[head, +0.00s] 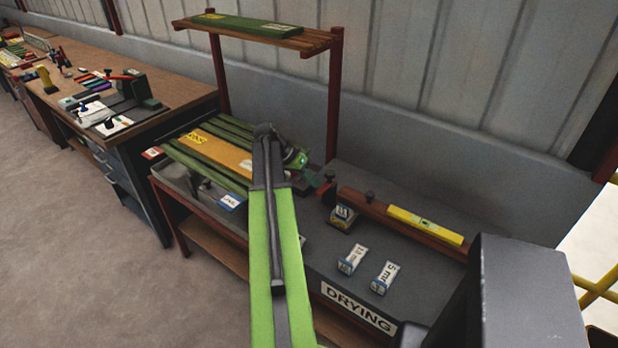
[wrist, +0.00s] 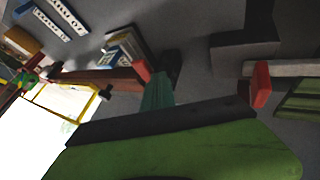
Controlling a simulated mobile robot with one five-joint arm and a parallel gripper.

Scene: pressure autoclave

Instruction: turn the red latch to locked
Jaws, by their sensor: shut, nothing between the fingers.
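My green arm reaches over the dark bench in the head view, and my gripper (head: 312,178) is low at its far end, beside a brown rail. It is shut and holds nothing; its fingertips are small and partly hidden. I cannot make out an autoclave or a red latch for certain. A small red piece (head: 331,176) shows near the gripper. In the wrist view, two red pieces show, one left of centre (wrist: 142,70) on a teal part and one at the right (wrist: 261,84). I cannot tell whether either is a latch. A large green and black part fills the bottom there.
A yellow level (head: 425,225) lies on the rail at the right. Small labelled blocks (head: 352,260) stand on the bench, which bears a "DRYING" sign (head: 358,307). Green and orange boards (head: 215,150) lie left. A shelf (head: 260,32) stands above; another workbench (head: 165,88) is farther left.

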